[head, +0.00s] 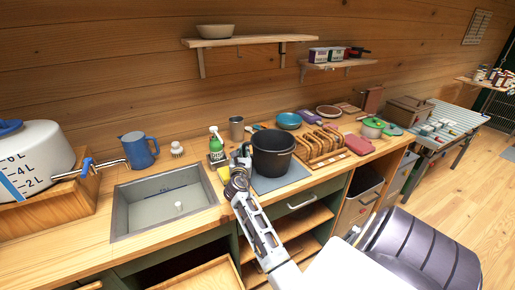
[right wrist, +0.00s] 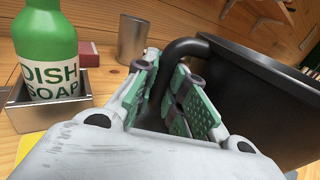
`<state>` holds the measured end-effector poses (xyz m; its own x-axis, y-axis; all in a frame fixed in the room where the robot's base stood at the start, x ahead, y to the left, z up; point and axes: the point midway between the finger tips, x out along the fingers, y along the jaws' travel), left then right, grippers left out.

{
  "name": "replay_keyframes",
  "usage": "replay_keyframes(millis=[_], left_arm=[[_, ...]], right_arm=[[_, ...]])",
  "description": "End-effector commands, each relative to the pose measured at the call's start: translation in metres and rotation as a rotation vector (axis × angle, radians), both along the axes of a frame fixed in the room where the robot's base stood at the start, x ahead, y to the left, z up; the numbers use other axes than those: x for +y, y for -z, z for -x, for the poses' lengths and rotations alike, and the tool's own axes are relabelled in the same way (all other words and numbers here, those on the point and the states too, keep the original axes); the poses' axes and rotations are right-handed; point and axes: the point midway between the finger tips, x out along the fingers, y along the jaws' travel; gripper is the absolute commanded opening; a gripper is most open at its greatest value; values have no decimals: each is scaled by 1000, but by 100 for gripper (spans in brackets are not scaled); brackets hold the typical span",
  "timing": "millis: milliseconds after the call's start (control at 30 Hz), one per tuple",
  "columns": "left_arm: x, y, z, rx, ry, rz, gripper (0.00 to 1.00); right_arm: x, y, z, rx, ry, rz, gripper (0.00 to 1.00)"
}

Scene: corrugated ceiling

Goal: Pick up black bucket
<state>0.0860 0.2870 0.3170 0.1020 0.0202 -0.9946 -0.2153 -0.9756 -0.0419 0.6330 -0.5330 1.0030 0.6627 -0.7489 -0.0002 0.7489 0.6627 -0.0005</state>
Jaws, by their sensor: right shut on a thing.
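The black bucket (head: 274,155) stands upright on a grey mat (head: 283,181) on the wooden counter, right of the sink. My right gripper (head: 243,159) is at the bucket's left side. In the right wrist view, the bucket's dark wall (right wrist: 262,105) fills the right side. The green-padded fingers of my right gripper (right wrist: 170,95) are shut on its curved black handle (right wrist: 187,47). I cannot tell whether the bucket's bottom is clear of the mat. My left gripper is not in view.
A green dish soap bottle (head: 216,148) stands close left of my right gripper, in a small metal holder (right wrist: 20,118). A metal cup (head: 236,128) is behind it. A wooden dish rack (head: 320,151) is close right of the bucket. The sink (head: 165,200) lies left.

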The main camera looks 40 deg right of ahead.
Motion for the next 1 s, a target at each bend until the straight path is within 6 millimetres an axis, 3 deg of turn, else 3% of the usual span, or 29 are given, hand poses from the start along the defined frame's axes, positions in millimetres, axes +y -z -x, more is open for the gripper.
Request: replay_keyframes(millis=[267,733,1000], left_arm=[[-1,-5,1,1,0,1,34],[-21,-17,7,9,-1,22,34],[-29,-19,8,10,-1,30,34]], right_arm=[[0,-18,0,-3,-1,3,0],[0,-84,0,-4,-1,3,0],[0,-101,0,-1,0,3,0]])
